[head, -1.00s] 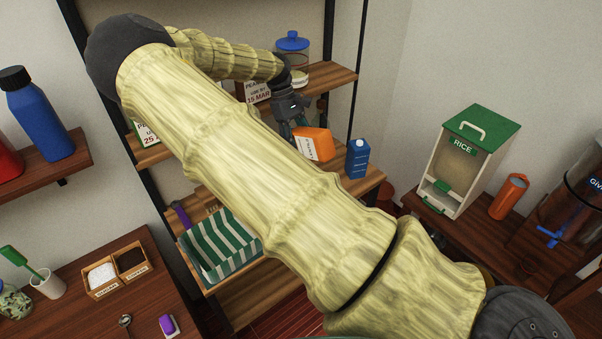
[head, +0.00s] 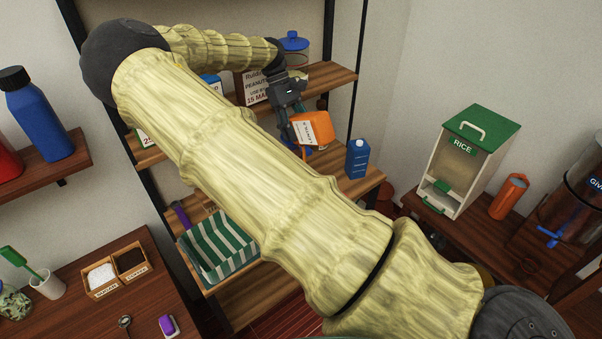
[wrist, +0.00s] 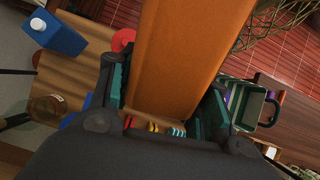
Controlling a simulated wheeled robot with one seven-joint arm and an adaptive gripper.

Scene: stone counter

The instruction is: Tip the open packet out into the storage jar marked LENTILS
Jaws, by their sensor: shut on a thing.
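My gripper (head: 292,122) is shut on an orange packet (head: 313,127) and holds it over the middle shelf, slightly tilted. The packet has a white label that I cannot read in full. In the wrist view the orange packet (wrist: 188,55) stands between the two green fingers of my gripper (wrist: 163,95); its opening and contents do not show. A clear jar with a blue lid (head: 292,42) stands on the upper shelf, partly behind my arm. No LENTILS marking is readable in either view.
A blue carton (head: 358,159) stands on the middle shelf, right of the packet. Printed cards (head: 256,87) show behind my arm. A green-and-white striped basket (head: 222,245) sits lower. A RICE dispenser (head: 468,160) and an orange cylinder (head: 509,196) stand on the right counter.

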